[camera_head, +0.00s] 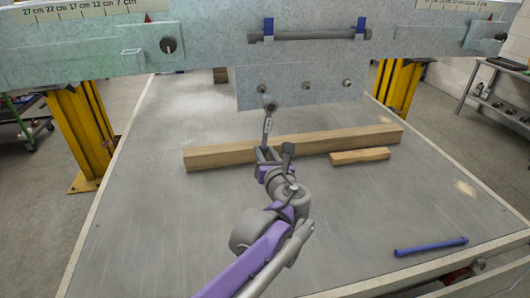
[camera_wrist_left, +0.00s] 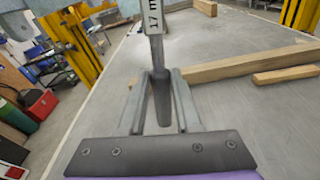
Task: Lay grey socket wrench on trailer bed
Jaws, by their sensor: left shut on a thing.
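The grey socket wrench (camera_head: 267,130) stands roughly upright in my left gripper (camera_head: 270,153). In the left wrist view the wrench (camera_wrist_left: 156,45) runs up between the two fingers (camera_wrist_left: 160,80), with a white "17 m…" label and its lower end hanging between them. The gripper is shut on the wrench above the grey trailer bed (camera_head: 140,225). My right gripper is not in view.
A long wooden beam (camera_head: 300,147) lies across the bed by the gripper, with a short wood piece (camera_head: 360,156) at its right. A blue bar (camera_head: 430,246) lies front right. The galvanized beam and plate (camera_head: 300,70) hang ahead.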

